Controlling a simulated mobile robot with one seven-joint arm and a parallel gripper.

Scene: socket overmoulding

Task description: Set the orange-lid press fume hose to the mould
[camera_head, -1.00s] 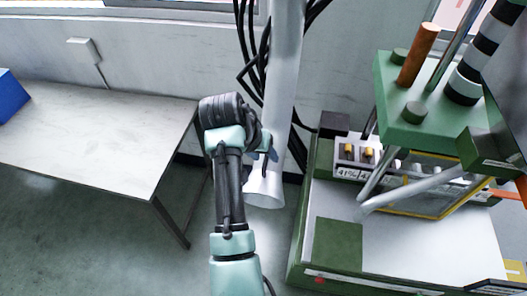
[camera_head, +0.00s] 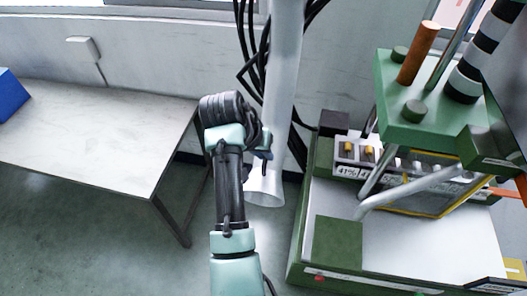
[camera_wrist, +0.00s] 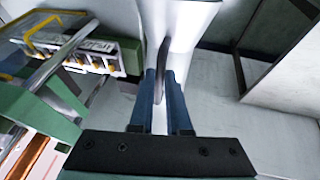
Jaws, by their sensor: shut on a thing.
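The white fume hose (camera_head: 284,90) hangs down from the top of the head view and ends in a flared open mouth above the floor, beside the green press (camera_head: 412,110). My gripper (camera_wrist: 163,88) is shut on a thin grey plate-like part at the hose, seen between its blue fingers in the wrist view. The white hose (camera_wrist: 186,30) fills the top middle there. In the head view my arm hides most of the gripper. The press's lower work area, behind a yellow-edged guard (camera_head: 448,204), is right of the hose.
A white-topped table (camera_head: 90,135) stands at the left with a blue box (camera_head: 12,92) on it. Black cables (camera_head: 245,60) run down the wall behind the hose. The press base (camera_head: 400,245) has a mostly clear white top at the right.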

